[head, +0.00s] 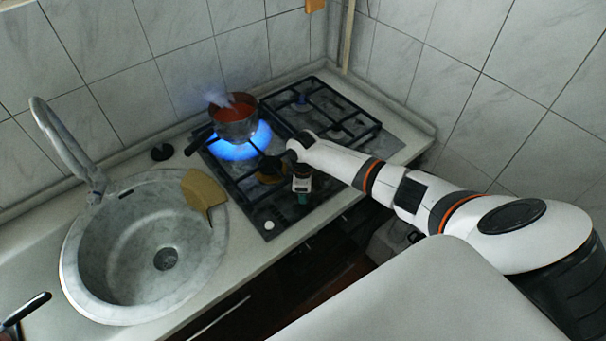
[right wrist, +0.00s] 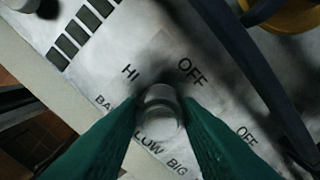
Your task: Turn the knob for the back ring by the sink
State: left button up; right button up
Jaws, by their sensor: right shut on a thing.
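The hob (head: 262,207) has a brown pot (head: 236,120) with red contents on its back ring by the sink. A large blue flame (head: 240,145) burns under the pot, and steam rises from it. My right gripper (head: 303,196) is low over the hob's front edge. In the right wrist view its green fingers are shut on a grey round knob (right wrist: 161,106), one on each side. The words OFF, HI and LOW are printed around the knob. Part of the label below it is hidden by the fingers.
Another pale knob (head: 268,225) is to the left on the hob's front strip. The round sink (head: 115,245) with a tan board (head: 203,190) on its rim is at the left. Tiled walls stand behind.

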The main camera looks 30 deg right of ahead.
dwell(0.5)
jog(key=o, duration=1)
jog(key=shift+r+b, duration=1.45)
jog(key=shift+r, duration=4.55)
